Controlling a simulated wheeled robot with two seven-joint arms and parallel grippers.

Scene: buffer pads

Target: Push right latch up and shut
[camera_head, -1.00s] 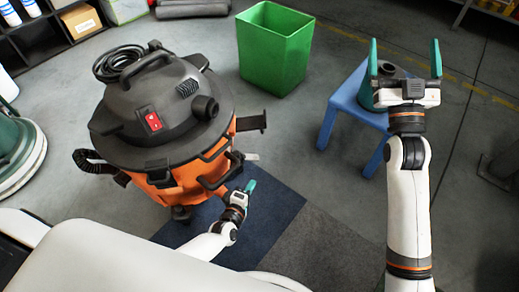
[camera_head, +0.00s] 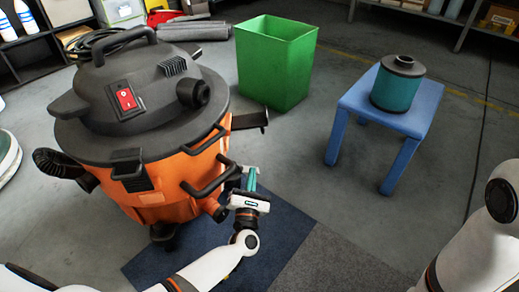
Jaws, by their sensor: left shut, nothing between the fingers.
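The shop vacuum has an orange drum (camera_head: 160,192) and a black lid (camera_head: 140,110). The right latch (camera_head: 252,121) is a black flap that sticks outward from the drum's right side, below the lid rim. Another black latch (camera_head: 130,168) lies against the drum front. My left gripper (camera_head: 251,176), with teal fingers, is shut and empty. It points upward beside the drum's lower right, below the right latch and apart from it. My right arm shows at the lower right, but its gripper is out of the picture.
A black handle (camera_head: 208,182) and a hose port (camera_head: 218,211) jut from the drum near my left gripper. A green bin (camera_head: 275,65) stands behind. A blue stool (camera_head: 352,103) bears a teal and black filter (camera_head: 398,84). Floor between drum and stool is clear.

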